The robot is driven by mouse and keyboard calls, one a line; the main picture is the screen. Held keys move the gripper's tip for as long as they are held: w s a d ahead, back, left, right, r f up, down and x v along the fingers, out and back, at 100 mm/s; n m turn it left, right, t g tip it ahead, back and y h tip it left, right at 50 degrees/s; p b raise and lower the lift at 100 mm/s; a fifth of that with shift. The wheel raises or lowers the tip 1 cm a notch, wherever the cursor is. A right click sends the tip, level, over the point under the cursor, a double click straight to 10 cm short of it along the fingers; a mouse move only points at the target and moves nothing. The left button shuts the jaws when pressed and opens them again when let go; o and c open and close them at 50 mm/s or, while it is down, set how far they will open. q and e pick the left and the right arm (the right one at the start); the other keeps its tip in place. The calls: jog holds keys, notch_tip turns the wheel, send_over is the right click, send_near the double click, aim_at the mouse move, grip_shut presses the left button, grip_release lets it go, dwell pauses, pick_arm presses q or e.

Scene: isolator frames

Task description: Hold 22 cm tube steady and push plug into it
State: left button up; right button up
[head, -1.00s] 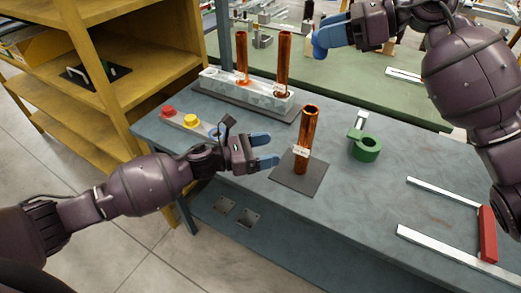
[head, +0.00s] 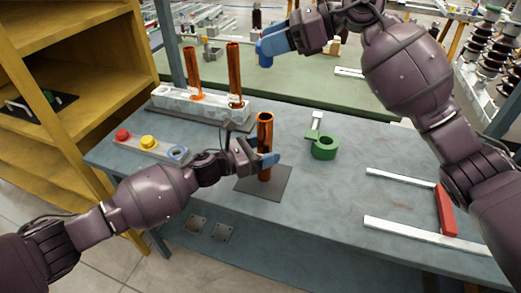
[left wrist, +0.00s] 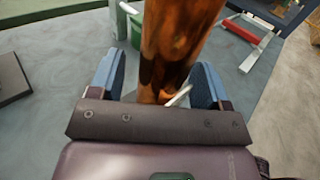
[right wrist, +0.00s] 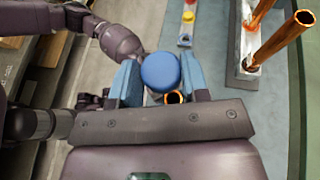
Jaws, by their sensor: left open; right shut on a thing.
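The copper tube (head: 265,135) stands upright on a dark square plate (head: 262,190) near the table's front edge. My left gripper (head: 262,161) is open, with its blue fingers on either side of the tube; the left wrist view (left wrist: 157,85) shows the tube between them, with a gap at the right finger. My right gripper (head: 270,48) is shut on a round blue plug (right wrist: 161,72), held high above the table. In the right wrist view the tube's open mouth (right wrist: 173,97) shows just past the plug, partly hidden by it.
Two more copper tubes (head: 234,75) stand in a grey block at the back. A strip with a red plug (head: 123,135), a yellow plug (head: 148,142) and a blue ring lies left. A green ring-shaped part (head: 323,148) and a red-and-silver frame (head: 446,210) lie right.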

pick_arm(q)
grip_shut()
pick_arm(e)
jog(key=shift+f, duration=2.8)
